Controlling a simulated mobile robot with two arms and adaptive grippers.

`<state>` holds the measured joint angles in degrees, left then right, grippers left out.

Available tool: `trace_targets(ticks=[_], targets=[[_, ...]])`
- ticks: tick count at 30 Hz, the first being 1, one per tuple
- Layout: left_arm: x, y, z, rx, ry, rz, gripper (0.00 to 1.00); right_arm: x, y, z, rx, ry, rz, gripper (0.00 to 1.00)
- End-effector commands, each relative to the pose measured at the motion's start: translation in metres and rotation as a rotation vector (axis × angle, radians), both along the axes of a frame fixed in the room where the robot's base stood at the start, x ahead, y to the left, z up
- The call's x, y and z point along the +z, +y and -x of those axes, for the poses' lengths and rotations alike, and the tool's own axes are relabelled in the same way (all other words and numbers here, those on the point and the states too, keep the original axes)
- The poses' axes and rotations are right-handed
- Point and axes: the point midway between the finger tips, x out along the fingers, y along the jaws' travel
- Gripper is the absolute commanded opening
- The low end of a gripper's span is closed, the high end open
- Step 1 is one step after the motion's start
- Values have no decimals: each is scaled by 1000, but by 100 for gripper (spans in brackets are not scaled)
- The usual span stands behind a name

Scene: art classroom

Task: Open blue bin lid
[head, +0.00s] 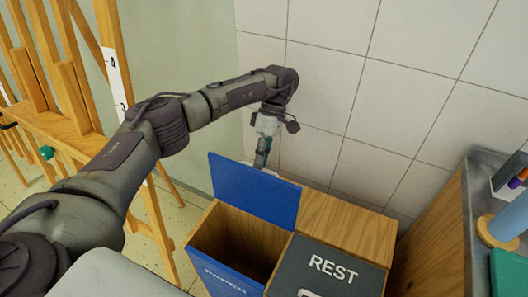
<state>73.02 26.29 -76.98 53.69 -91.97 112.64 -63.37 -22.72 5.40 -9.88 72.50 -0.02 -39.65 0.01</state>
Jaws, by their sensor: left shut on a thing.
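The blue bin lid (252,192) stands raised, roughly upright, at the back of the paper bin. The wooden bin (238,238) is open below it, with a blue front label (222,278) reading PAPER. My left gripper (260,165) reaches down from above to the lid's upper edge and is shut on it. Its fingertips are partly hidden behind the lid. My right gripper is not in view.
A dark grey lid marked REST (328,272) lies closed on the bin to the right. A tiled wall (400,100) is close behind. Wooden easels (75,110) stand at the left. A counter (475,210) with several objects is at the right.

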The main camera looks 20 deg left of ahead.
Motion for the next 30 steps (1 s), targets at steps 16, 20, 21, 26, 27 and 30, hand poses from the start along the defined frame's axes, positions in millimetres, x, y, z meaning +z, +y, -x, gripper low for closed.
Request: trace_targets(ticks=[16, 20, 21, 26, 27, 30], targets=[[-22, -4, 15, -7, 60, -4, 0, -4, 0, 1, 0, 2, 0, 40], [-22, -4, 15, -7, 61, -4, 21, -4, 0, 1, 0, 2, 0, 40], [-21, -4, 15, -7, 60, -4, 27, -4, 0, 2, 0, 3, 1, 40], [-18, -2, 14, -5, 57, -5, 37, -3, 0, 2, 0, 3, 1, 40], [-18, -2, 14, -5, 57, -5, 37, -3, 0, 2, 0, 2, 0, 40], [-17, -2, 13, -5, 56, -5, 37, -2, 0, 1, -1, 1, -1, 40]])
